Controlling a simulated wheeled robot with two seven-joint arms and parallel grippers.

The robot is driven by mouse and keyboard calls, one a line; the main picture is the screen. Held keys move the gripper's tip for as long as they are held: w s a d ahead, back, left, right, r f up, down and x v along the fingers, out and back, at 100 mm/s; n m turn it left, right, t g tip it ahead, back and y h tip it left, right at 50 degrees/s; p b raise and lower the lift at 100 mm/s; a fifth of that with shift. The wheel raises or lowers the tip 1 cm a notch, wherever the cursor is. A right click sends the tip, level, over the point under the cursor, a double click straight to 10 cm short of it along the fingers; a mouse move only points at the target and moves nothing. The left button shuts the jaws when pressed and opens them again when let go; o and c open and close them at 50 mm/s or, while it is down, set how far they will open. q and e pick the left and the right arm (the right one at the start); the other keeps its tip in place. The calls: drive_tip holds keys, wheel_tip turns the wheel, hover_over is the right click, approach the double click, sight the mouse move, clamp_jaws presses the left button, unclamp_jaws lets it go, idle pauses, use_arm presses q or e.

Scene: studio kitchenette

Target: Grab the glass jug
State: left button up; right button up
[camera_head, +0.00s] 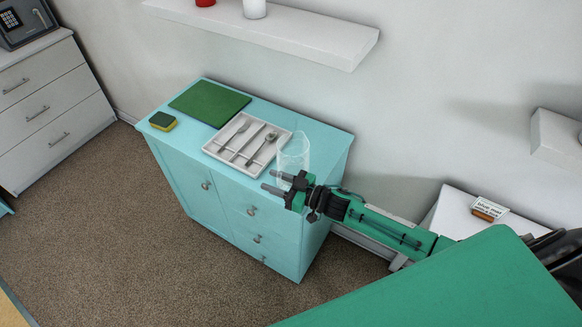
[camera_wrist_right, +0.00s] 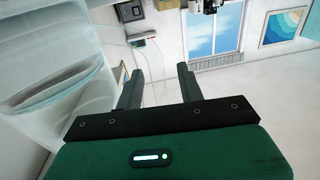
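The clear glass jug (camera_head: 293,153) stands upright near the right end of the turquoise cabinet top. My right gripper (camera_head: 268,180) reaches in from the right, just in front of the jug, and hides its lower part. Its two fingers are apart with nothing visible between them. In the right wrist view the jug (camera_wrist_right: 48,62) fills the left side as a large see-through shape, beside the open gripper (camera_wrist_right: 158,78) and not between its fingers. I cannot tell whether they touch. My left gripper is not in view.
The turquoise cabinet (camera_head: 213,188) also bears a cutlery tray (camera_head: 214,153) left of the jug, a green board (camera_head: 209,103) and a sponge (camera_head: 163,121). A white wall shelf (camera_head: 300,37) hangs above. Open carpet (camera_head: 110,235) lies in front.

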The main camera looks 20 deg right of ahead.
drive_tip(key=shift+w+a, duration=0.2)
drive_tip(key=shift+a, duration=0.05)
clamp_jaws()
idle(1.2)
drive_tip(key=shift+w+r, duration=0.1)
drive_tip(key=shift+r, duration=0.05)
